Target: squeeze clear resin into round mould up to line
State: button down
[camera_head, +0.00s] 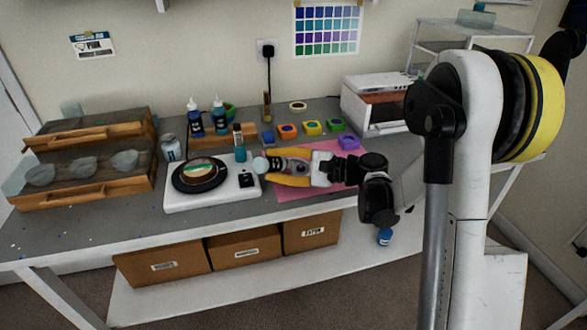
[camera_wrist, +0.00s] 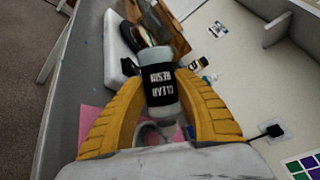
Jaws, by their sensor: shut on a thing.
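My gripper (camera_head: 288,167) has two yellow fingers and is shut on a pale bottle (camera_wrist: 163,98) with a black label reading "CLEAR RESIN", upside down in the wrist view. The fingers (camera_wrist: 160,112) lie on either side of it. In the head view the bottle's pale end (camera_head: 261,163) points left, near the white scale (camera_head: 222,195). A round black mould (camera_head: 200,175) with a tan and green inside sits on the scale, left of the bottle. The mould also shows beyond the bottle in the wrist view, partly hidden. No resin stream, fill level or line can be made out.
Dropper bottles (camera_head: 194,118) stand on a wooden block (camera_head: 205,140). Coloured pots (camera_head: 312,128) lie behind the pink mat (camera_head: 300,192). A wooden rack (camera_head: 100,195) fills the table's left.

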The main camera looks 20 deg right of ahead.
jog(key=c, duration=1.6)
grip_release()
jog(key=shift+c, duration=0.9)
jog(key=shift+r, duration=0.1)
jog(key=shift+r+p, duration=2.6)
jog(key=shift+r, duration=1.15)
